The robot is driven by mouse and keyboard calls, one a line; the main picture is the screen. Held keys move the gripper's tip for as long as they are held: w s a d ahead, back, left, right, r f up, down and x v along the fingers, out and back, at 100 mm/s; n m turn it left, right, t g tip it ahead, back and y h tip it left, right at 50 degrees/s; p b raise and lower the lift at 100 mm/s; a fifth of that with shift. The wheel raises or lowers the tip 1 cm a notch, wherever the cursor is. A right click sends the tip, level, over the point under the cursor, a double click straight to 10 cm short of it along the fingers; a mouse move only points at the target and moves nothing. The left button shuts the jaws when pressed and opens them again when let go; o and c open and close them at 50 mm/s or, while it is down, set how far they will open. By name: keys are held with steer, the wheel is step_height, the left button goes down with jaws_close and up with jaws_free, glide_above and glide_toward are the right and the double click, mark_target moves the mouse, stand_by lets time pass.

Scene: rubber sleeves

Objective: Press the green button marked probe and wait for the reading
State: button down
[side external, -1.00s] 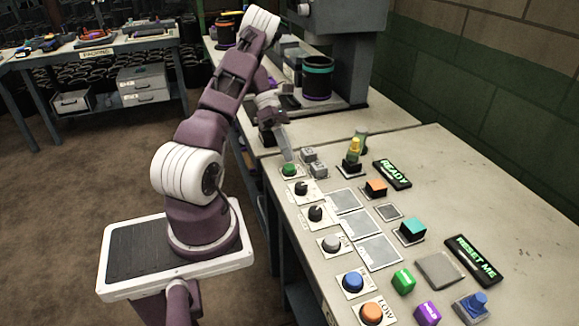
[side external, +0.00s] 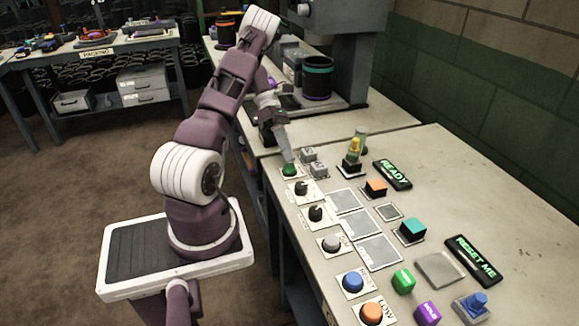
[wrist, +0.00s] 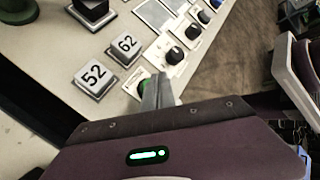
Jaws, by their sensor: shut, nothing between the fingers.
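The round green button (side external: 289,170) sits on a pale plate at the far left corner of the panel table. My gripper (side external: 288,158) is shut and empty, its fingertips pointing down at the button's top edge. In the wrist view my closed fingers (wrist: 157,92) cover most of the green button (wrist: 145,86), with a strip of green showing at their left. The tips look to be on or just over the button; I cannot tell whether it is pressed. A display reads READY (side external: 393,174). The button's label is not legible.
Two grey blocks (side external: 313,162), marked 52 and 62 in the wrist view (wrist: 95,77), stand close beside the button. Black knobs (side external: 301,188) line the near edge. A RESET ME display (side external: 475,258) and coloured blocks lie farther right. A yellow-topped piece (side external: 354,149) stands behind.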

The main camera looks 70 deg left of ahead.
steer(key=shift+f, duration=0.1)
steer(key=shift+f, duration=0.3)
steer(key=shift+f, duration=0.4)
stand_by(0.7)
steer(key=shift+r, duration=0.8)
steer(key=shift+r, duration=2.55)
